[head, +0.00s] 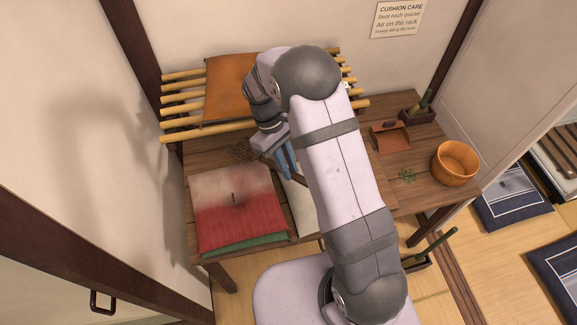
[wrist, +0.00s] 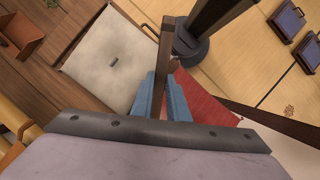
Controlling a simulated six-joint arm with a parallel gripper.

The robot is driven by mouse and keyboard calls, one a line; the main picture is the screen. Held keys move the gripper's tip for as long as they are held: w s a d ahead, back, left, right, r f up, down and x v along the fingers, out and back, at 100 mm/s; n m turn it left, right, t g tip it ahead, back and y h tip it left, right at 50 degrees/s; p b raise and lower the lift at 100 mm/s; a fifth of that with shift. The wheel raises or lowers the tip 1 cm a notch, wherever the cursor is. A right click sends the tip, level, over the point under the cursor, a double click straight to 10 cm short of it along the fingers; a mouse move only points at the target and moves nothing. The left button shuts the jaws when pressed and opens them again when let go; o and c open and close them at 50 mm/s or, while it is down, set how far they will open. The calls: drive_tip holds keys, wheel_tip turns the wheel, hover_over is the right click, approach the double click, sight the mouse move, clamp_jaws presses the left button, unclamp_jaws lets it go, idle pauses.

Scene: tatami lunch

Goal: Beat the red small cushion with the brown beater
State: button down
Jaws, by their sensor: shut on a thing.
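The red small cushion (head: 235,220) lies on a green cushion (head: 250,241) at the left of the low wooden table. Its far part looks pale and dusty, its near part clear red; a dark tuft marks its middle. It shows partly in the wrist view (wrist: 205,98). My gripper (head: 287,158) is beyond and right of it, above the table. Its blue fingers (wrist: 164,98) are shut on the handle of the brown beater (wrist: 166,48).
A white cushion (wrist: 112,62) lies beside the red one, mostly hidden by my arm in the head view. An orange cushion (head: 228,88) rests on a bamboo rack (head: 181,114) behind. A dustpan (head: 390,138) and a wooden bucket (head: 455,161) stand at the right.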

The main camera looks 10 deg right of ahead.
wheel_tip(320, 180, down, 10)
drive_tip(key=b, duration=0.7)
wheel_tip(320, 180, up, 10)
drive_tip(key=p, duration=0.8)
drive_tip(key=shift+r+p, duration=0.1)
drive_tip(key=shift+p, duration=0.2)
drive_tip(key=shift+a+f+b, duration=0.25)
drive_tip(key=shift+f+b, duration=0.05)
drive_tip(key=shift+b, duration=0.05)
drive_tip(key=w+a+f+n+t+b, duration=0.1)
drive_tip(key=a+n+t+b, duration=0.1)
drive_tip(key=a, duration=1)
drive_tip(key=shift+f+n+y+b, duration=0.15)
drive_tip(key=shift+n+y+b, duration=0.35)
drive_tip(key=shift+b, duration=0.65)
